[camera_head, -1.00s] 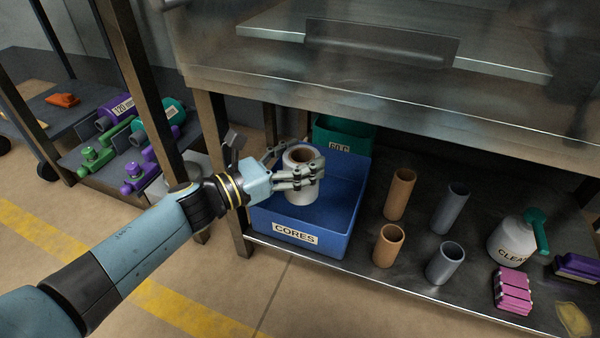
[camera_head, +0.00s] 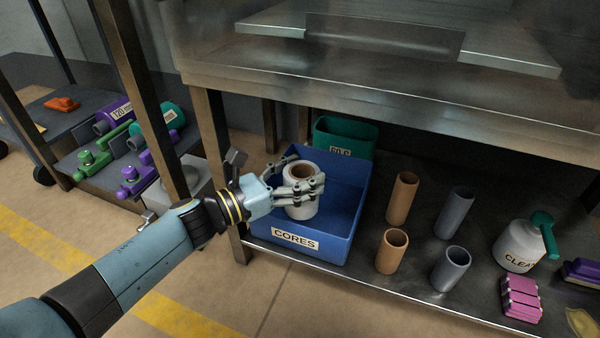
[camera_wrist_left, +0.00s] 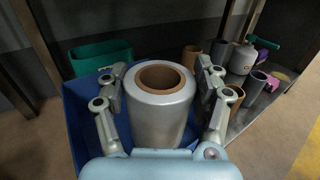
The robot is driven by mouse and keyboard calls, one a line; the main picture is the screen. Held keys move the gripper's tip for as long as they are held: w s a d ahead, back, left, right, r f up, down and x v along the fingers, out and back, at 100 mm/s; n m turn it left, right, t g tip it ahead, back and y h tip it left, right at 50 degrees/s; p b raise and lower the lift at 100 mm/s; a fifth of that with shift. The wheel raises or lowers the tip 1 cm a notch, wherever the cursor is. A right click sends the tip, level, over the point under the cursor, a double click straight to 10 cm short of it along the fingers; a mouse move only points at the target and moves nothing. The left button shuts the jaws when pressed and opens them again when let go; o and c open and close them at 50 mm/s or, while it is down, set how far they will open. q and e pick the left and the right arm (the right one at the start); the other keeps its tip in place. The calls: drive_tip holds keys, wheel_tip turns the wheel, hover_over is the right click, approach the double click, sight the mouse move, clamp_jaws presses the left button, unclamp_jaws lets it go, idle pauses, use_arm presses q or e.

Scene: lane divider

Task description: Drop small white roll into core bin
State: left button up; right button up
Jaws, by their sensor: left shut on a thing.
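The small white roll (camera_head: 301,208) has a brown core and stands upright between the fingers of my left gripper (camera_head: 298,188). In the left wrist view the roll (camera_wrist_left: 157,113) shows between both fingers, with its open core facing up. The blue core bin (camera_head: 338,246), labelled CORES, stands on the low shelf. The roll is over or inside the bin's opening; whether its base touches the bin floor is hard to tell. My left gripper is shut on the roll. My right gripper is not in view.
A green bin (camera_head: 345,134) stands behind the blue bin. Brown tubes (camera_head: 402,198) and grey tubes (camera_head: 452,213) stand to the right, with a white spray bottle (camera_head: 517,246) and a pink pack (camera_head: 521,299). The steel table (camera_head: 390,95) overhangs the shelf. A table leg (camera_head: 222,165) is close by my left arm.

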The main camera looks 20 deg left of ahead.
use_arm(q)
drive_tip(key=shift+f, duration=0.5)
drive_tip(key=o, duration=1.4)
drive_tip(key=shift+f, duration=0.1)
drive_tip(key=shift+c, duration=0.2)
